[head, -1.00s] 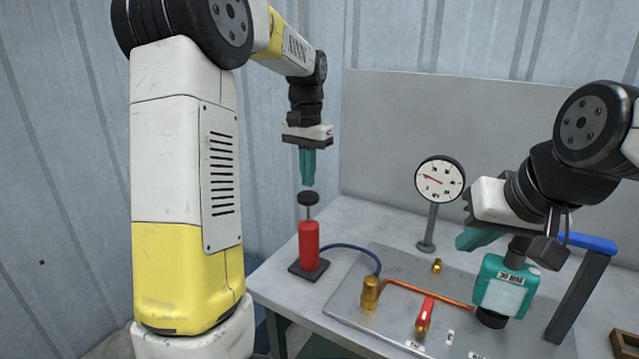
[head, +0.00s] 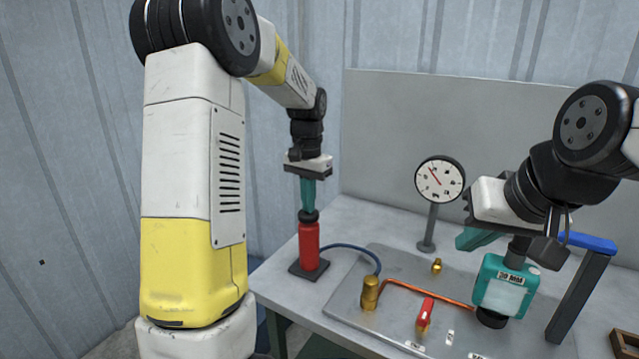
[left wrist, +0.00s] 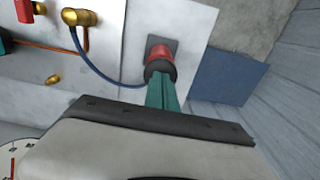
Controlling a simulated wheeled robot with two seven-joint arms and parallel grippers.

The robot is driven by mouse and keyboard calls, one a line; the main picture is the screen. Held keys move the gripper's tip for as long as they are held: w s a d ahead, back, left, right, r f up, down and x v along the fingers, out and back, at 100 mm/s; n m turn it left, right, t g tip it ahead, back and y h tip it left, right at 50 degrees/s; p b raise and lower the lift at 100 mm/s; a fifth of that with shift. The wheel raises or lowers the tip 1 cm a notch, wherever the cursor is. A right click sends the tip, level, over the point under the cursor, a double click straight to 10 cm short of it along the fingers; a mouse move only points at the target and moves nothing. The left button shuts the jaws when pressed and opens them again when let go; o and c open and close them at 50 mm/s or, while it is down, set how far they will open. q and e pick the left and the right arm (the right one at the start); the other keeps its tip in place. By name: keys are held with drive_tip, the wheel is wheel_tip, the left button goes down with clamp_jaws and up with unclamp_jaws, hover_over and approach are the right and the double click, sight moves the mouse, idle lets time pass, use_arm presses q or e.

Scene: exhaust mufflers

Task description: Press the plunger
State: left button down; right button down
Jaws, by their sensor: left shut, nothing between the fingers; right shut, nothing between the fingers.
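The plunger is a red cylinder (head: 309,250) on a black square base, with a black round knob (head: 308,216) on top. The knob sits low, right at the top of the red body, and no rod shows. My left gripper (head: 307,206) is shut and empty, pointing straight down with its teal fingertips on the knob. In the left wrist view the teal fingers (left wrist: 158,92) meet the black knob (left wrist: 160,70) above the red body. My right gripper (head: 468,238) is shut and empty, above the plate near the teal device.
A gauge (head: 440,180) on a stand shows a red needle. A blue hose (head: 355,251) joins the plunger to a brass fitting (head: 369,293). A copper pipe, a red-handled valve (head: 425,313), a teal device (head: 503,286) and a blue-topped frame (head: 585,243) stand to the right.

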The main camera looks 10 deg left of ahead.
use_arm(q)
drive_tip(key=shift+s+f, duration=0.15)
drive_tip(key=shift+f, duration=0.15)
wheel_tip(320, 180, up, 15)
drive_tip(key=shift+f, duration=0.2)
idle(1.1)
drive_tip(key=r, duration=0.5)
drive_tip(key=shift+w+a+r, duration=0.1)
drive_tip(key=shift+w+r, duration=0.05)
drive_tip(key=shift+w, duration=0.1)
wheel_tip(320, 180, down, 14)
drive_tip(key=shift+f, duration=0.1)
idle(0.4)
